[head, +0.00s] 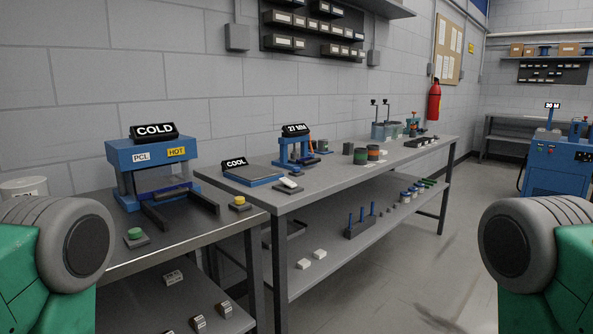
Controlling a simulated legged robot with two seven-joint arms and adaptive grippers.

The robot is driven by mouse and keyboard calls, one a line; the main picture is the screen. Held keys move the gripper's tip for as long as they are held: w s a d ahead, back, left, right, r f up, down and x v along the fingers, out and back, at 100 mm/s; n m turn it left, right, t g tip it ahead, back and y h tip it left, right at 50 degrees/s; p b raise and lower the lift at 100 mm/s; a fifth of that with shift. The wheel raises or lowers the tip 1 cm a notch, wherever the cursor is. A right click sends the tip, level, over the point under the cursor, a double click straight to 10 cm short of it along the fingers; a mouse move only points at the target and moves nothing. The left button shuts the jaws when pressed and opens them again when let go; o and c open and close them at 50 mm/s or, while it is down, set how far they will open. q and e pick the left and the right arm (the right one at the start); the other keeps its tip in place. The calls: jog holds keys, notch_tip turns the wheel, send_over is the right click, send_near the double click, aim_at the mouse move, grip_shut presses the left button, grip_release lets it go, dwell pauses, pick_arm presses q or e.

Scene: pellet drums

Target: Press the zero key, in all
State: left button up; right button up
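I cannot make out a key marked zero anywhere in the head view. A green button (136,234) on a small grey base sits on the near left bench. A yellow button (240,200) on a similar base sits at that bench's right end. Only parts of my arms show at the left and right edges. Neither gripper is in view.
A blue press (152,170) with a COLD sign stands on the left bench (175,238). The longer bench (330,185) holds a COOL plate (252,174), a smaller press (297,150) and several tins. Open floor (440,265) lies to the right.

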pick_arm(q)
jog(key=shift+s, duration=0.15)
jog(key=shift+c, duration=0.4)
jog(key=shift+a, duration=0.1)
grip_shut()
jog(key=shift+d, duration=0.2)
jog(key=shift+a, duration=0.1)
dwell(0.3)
